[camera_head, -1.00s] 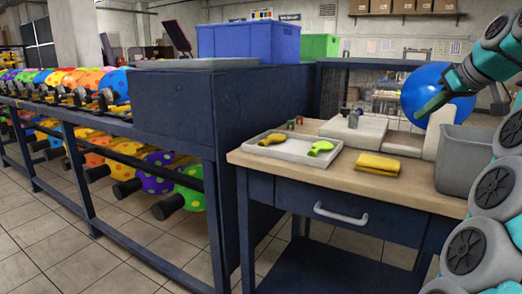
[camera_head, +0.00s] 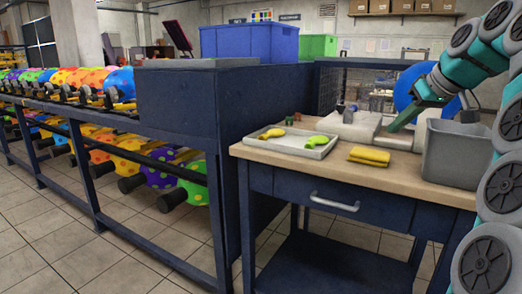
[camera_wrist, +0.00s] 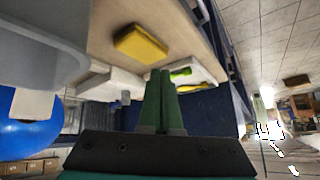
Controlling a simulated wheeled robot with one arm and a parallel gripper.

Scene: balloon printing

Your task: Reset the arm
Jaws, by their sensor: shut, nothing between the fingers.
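My arm rises at the right of the head view. My gripper (camera_head: 390,131) points down and left above the back of the workbench (camera_head: 430,190), near the white block machine (camera_head: 355,127). In the wrist view, my gripper (camera_wrist: 161,72) has its two green fingers together with nothing between them. A blue balloon (camera_head: 405,92) stands behind my arm, partly hidden by it. It also shows in the wrist view (camera_wrist: 25,135) at the left edge.
A grey bin (camera_head: 457,152) stands beside my arm on the bench. A folded yellow cloth (camera_head: 369,155) lies in front. A tray (camera_head: 290,149) holds a yellow and a green balloon piece. A rack (camera_head: 75,125) of spotted balloons runs along the left.

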